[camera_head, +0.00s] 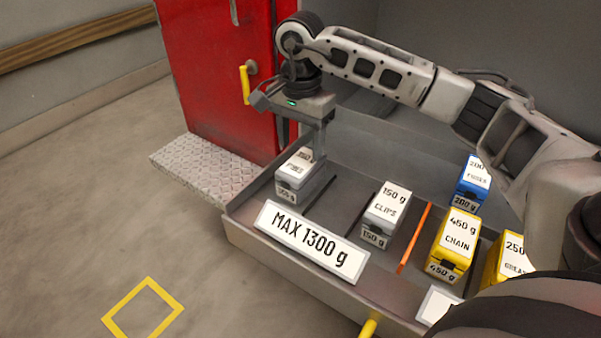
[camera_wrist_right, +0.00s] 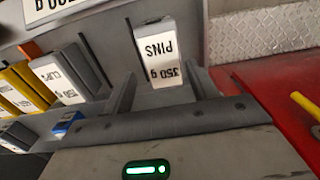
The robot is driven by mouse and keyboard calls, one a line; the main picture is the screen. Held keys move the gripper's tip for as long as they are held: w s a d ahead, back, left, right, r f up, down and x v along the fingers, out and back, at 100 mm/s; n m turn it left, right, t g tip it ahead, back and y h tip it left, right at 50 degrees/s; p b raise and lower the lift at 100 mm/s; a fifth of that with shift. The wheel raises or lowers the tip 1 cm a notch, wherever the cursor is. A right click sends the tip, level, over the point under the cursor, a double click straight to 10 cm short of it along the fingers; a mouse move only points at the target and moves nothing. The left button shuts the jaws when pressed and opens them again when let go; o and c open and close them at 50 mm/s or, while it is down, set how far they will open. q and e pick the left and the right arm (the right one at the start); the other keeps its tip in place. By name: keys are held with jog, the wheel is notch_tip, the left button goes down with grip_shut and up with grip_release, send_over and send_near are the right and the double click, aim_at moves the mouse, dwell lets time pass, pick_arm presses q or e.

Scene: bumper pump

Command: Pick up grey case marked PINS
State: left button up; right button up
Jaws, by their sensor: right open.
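The grey case marked PINS (camera_head: 292,175) stands at the left end of the grey tray (camera_head: 240,222). Its label reads 350 g in the right wrist view (camera_wrist_right: 160,55). My right gripper (camera_head: 316,150) points down at this case and partly covers its label in the head view. In the right wrist view the open fingers (camera_wrist_right: 162,85) lie on either side of the case's near end. I cannot tell whether they touch it. My left gripper is not in view.
The tray's sign reads MAX 1300 g (camera_head: 310,245). A grey CLIPS case (camera_head: 387,212), a yellow CHAIN case (camera_head: 455,245), a blue case (camera_head: 472,185) and another yellow case (camera_head: 508,262) stand to the right. A red cabinet (camera_head: 215,80) and a metal tread plate (camera_head: 205,168) are left.

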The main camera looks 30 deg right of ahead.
aim_at(300, 164)
notch_tip(300, 164, down, 5)
jog(key=shift+r, duration=0.2)
jog(key=shift+w+d+f+p, duration=0.15)
jog(key=shift+f+p, duration=0.1)
jog(key=shift+f, duration=1.05)
jog(key=shift+w+d+f+p, duration=0.1)
jog(key=shift+d+f+p, duration=0.1)
jog(key=shift+f, duration=1.1)
jog(key=shift+r, duration=0.1)
jog(key=c, duration=0.9)
